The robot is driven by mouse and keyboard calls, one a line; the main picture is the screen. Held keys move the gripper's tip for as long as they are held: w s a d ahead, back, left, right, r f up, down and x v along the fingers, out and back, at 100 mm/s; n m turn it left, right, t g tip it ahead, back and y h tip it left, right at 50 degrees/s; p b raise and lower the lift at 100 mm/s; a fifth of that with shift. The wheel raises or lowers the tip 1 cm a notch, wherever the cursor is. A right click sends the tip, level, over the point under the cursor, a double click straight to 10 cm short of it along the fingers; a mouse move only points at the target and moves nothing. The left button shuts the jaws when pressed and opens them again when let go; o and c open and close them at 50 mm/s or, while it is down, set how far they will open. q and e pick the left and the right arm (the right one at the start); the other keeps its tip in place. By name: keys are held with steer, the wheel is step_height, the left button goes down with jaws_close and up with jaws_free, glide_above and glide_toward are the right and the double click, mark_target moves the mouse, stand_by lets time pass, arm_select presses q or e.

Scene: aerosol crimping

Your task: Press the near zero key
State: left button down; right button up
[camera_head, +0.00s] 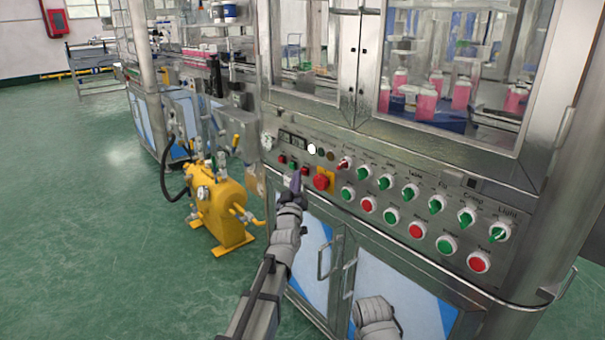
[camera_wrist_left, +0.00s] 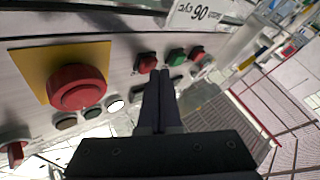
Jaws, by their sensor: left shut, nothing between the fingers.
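My left gripper (camera_head: 296,174) is shut and empty, its fingertips in front of the left end of the machine's button panel (camera_head: 330,186). In the left wrist view its dark fingers (camera_wrist_left: 160,73) point at a row of small buttons: a red one (camera_wrist_left: 147,63), a green one (camera_wrist_left: 177,55) and another red one (camera_wrist_left: 198,52). The tips appear just below the gap between the first red and the green button. I cannot tell whether they touch the panel. The key labels are too small to read, so I cannot tell which is the near zero key.
A large red emergency button (camera_wrist_left: 78,87) on a yellow plate is beside the fingers. Several green and red knobs and buttons (camera_head: 417,231) run rightward along the panel. A yellow pump (camera_head: 222,205) stands on the green floor (camera_head: 120,270) at left. Glass doors (camera_head: 450,60) are above.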

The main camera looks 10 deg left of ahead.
arm_select(q)
steer(key=shift+w+d, duration=0.2)
steer(key=shift+w, duration=0.05)
steer(key=shift+s+a, duration=0.1)
steer(key=shift+s, duration=0.05)
stand_by(0.5)
steer(key=shift+s+a, duration=0.4)
steer(key=shift+s, duration=0.1)
steer(key=shift+s+a, duration=0.8)
steer(key=shift+s, duration=0.2)
steer(key=shift+s+a, duration=0.75)
steer(key=shift+s, duration=0.25)
